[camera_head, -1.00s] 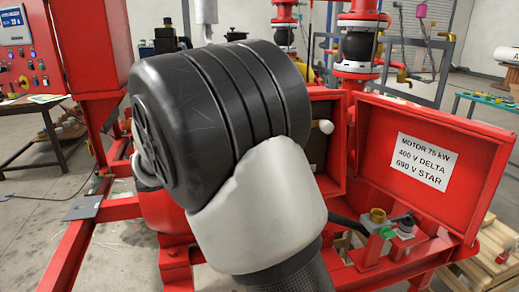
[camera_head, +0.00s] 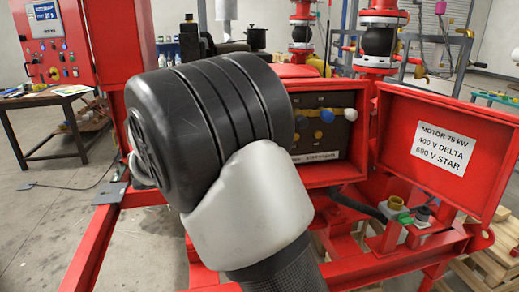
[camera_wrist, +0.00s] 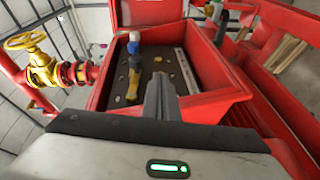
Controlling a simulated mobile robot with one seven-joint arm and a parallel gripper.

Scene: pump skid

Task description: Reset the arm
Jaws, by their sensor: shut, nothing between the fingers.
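My gripper (camera_wrist: 160,92) shows in the wrist view with its fingers together and nothing between them. It points toward the open red terminal box (camera_wrist: 101,92), and its tips overlap the box's dark panel in the picture. How far they are from the panel I cannot tell. My arm's dark and white links fill the middle of the head view and hide the gripper there. The same box (camera_head: 331,172) stands open behind my arm.
The box's red lid (camera_head: 396,125), labelled for the motor, stands open on the right. A red control panel (camera_head: 50,45) and a workbench (camera_head: 50,98) are at the left. A yellow valve (camera_wrist: 32,55) sits left of the box in the wrist view. Red skid rails run below.

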